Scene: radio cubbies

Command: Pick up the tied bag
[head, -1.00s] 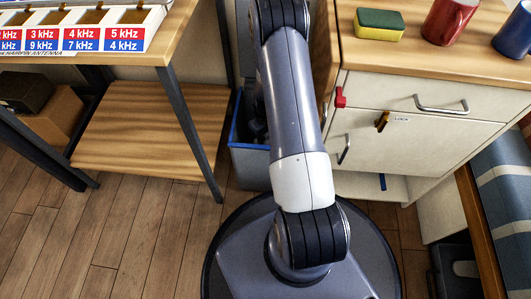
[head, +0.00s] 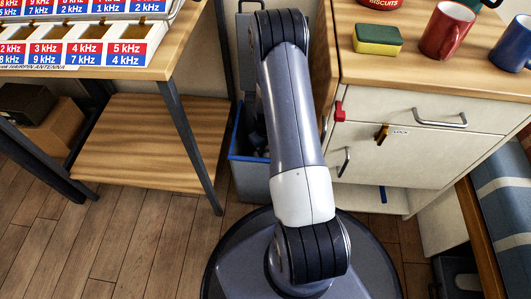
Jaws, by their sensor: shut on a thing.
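My gripper is not in view; only my arm shows, rising through the middle of the head view. No tied bag can be made out for sure. A blue-rimmed grey bin (head: 249,178) stands on the floor behind my arm, between the table and the cabinet. Something dark shows inside it, but I cannot tell what it is. My arm hides the bin's right part.
A wooden table (head: 150,66) with labelled frequency cubbies (head: 72,50) stands at left, with a lower shelf (head: 140,150). At right a cabinet (head: 420,155) carries a sponge (head: 377,39), a red mug (head: 446,32) and a blue mug (head: 513,45). Bare floor (head: 130,245) lies at lower left.

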